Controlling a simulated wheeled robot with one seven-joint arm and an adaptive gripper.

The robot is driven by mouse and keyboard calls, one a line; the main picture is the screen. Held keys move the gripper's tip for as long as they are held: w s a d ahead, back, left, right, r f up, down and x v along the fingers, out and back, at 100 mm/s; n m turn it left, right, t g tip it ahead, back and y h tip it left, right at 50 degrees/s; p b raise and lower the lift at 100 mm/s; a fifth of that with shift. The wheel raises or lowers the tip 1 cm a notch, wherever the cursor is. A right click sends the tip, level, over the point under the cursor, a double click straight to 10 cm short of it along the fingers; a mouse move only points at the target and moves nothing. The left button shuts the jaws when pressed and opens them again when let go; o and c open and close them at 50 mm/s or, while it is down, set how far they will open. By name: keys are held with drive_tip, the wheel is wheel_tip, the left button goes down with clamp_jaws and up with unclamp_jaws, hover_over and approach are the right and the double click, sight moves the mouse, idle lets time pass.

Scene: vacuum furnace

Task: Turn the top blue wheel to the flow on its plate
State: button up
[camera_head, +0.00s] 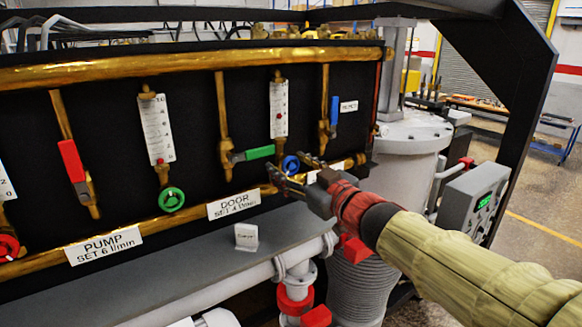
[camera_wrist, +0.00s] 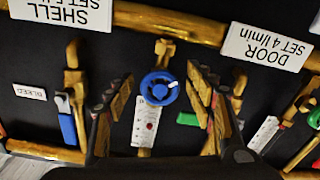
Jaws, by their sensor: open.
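The blue wheel (camera_head: 290,164) sits at the lower end of a white flow tube (camera_head: 279,108) on the black panel. In the wrist view the blue wheel (camera_wrist: 158,88) lies between the two fingers, with a white mark on its rim. A red float shows inside the tube (camera_wrist: 150,117). My gripper (camera_head: 291,175) is open in front of the wheel, and it also shows open in the wrist view (camera_wrist: 160,92). Whether a finger touches the wheel cannot be told. The shell plate (camera_wrist: 65,12) is partly cut off, its number not readable.
The door plate (camera_head: 233,204) reads set 4 l/min; the pump plate (camera_head: 104,245) reads set 6 l/min. A green lever (camera_head: 254,153) and a blue lever (camera_head: 334,112) flank the wheel. A green wheel (camera_head: 171,199) is further left. A grey ledge (camera_head: 180,268) runs below.

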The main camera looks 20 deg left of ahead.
drive_tip(key=shift+c, duration=1)
drive_tip(key=c, duration=1)
drive_tip(key=shift+o, duration=0.2)
drive_tip(key=n+b, duration=0.2)
drive_tip(key=n, duration=0.1)
drive_tip(key=shift+f+b, duration=0.1)
drive_tip(key=shift+b, duration=0.2)
drive_tip(key=shift+d+n+b, duration=0.1)
drive_tip(key=shift+n+b, duration=0.5)
drive_tip(key=shift+n, duration=0.8)
